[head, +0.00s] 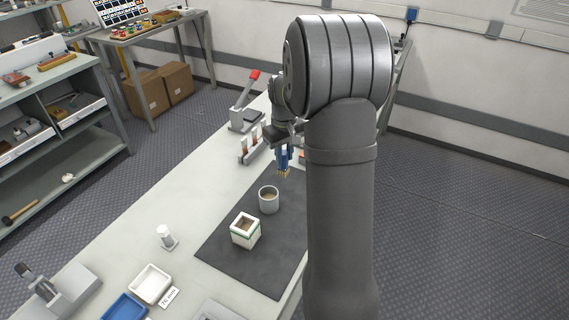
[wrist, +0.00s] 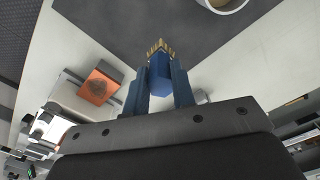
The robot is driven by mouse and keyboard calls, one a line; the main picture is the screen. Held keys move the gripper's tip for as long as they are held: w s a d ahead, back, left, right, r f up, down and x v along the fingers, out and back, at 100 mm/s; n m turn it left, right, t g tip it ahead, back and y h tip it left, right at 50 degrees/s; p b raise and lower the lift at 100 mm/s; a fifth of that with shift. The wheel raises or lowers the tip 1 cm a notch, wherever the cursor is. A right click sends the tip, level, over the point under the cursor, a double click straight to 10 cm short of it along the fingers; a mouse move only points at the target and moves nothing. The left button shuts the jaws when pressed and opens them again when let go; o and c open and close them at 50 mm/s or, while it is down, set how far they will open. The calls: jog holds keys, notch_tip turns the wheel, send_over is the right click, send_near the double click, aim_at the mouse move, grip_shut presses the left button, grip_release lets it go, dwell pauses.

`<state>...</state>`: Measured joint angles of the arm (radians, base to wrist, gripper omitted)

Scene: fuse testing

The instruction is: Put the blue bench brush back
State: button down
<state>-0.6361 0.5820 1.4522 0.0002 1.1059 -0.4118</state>
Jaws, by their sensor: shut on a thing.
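The blue bench brush (head: 284,160) hangs from my gripper over the far part of the dark mat, its tan bristles pointing down. In the wrist view the blue brush (wrist: 160,74) sits between the two blue fingers of my gripper (wrist: 160,88), with its bristles beyond the fingertips. The gripper is shut on it. A round grey cup (head: 268,210) stands open on the mat (head: 232,262), nearer the camera than the brush and apart from it. Part of its rim shows in the wrist view (wrist: 226,11). My arm hides part of the bench behind it.
A white square box with a green band (head: 245,239) stands beside the cup. A rack with brown pieces (head: 251,152) and a red-handled lever press (head: 243,120) stand beyond the mat. A white tray (head: 151,284) and blue tray (head: 125,308) lie at the near left.

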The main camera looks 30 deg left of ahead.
aim_at(285, 168)
jog(key=shift+f, duration=1.9)
jog(key=shift+f, duration=0.1)
jog(key=c, duration=1.2)
grip_release()
notch_tip(285, 168, up, 12)
jog(key=shift+r, duration=0.15)
jog(key=shift+f, duration=4.15)
jog(key=shift+f, duration=0.1)
